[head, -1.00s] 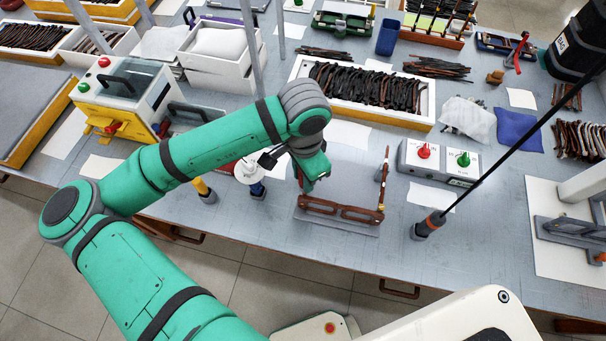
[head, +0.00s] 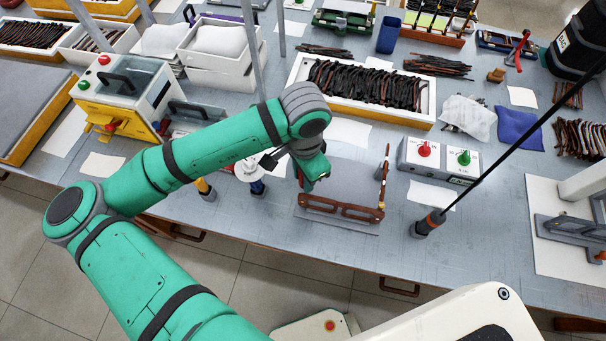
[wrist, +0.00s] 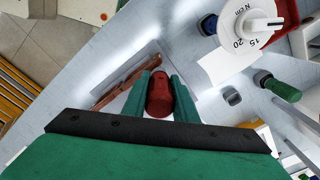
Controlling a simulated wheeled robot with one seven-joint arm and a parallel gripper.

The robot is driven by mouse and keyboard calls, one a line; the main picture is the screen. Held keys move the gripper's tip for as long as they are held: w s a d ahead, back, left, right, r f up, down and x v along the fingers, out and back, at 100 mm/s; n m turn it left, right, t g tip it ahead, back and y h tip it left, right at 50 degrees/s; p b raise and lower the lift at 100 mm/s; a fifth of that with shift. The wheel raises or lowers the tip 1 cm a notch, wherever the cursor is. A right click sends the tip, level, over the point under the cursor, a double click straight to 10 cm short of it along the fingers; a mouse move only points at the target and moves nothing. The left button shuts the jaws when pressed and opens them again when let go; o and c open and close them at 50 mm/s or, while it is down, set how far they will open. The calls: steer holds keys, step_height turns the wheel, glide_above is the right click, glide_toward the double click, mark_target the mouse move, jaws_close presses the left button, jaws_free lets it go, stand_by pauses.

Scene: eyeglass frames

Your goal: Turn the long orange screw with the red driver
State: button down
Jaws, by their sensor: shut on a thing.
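My gripper (wrist: 157,88) is shut on the red driver (wrist: 159,100), whose red handle sits between the two green fingers in the wrist view. In the head view my gripper (head: 312,180) is above the left end of the brown eyeglass frame (head: 340,209). The frame lies on a grey mat (head: 350,176), with one temple standing up at its right end. Part of the frame (wrist: 122,82) also shows left of the driver in the wrist view. The driver's tip is hidden by its handle. I cannot make out the long orange screw.
A torque dial (wrist: 247,22) and a green-handled tool (wrist: 284,90) stand right of my gripper in the wrist view. A box with red and green buttons (head: 437,160) is right of the mat.

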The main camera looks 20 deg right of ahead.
steer(key=shift+f, duration=0.35)
stand_by(0.3)
steer(key=shift+f+n, duration=0.1)
steer(key=shift+n, duration=0.7)
steer(key=n, duration=0.6)
steer(key=shift+s+d+n, duration=0.1)
steer(key=shift+s+n, duration=0.05)
steer(key=shift+n, duration=0.25)
steer(key=n, duration=0.4)
steer(key=shift+d+n, duration=0.1)
steer(key=shift+n, duration=0.3)
steer(key=n, duration=0.4)
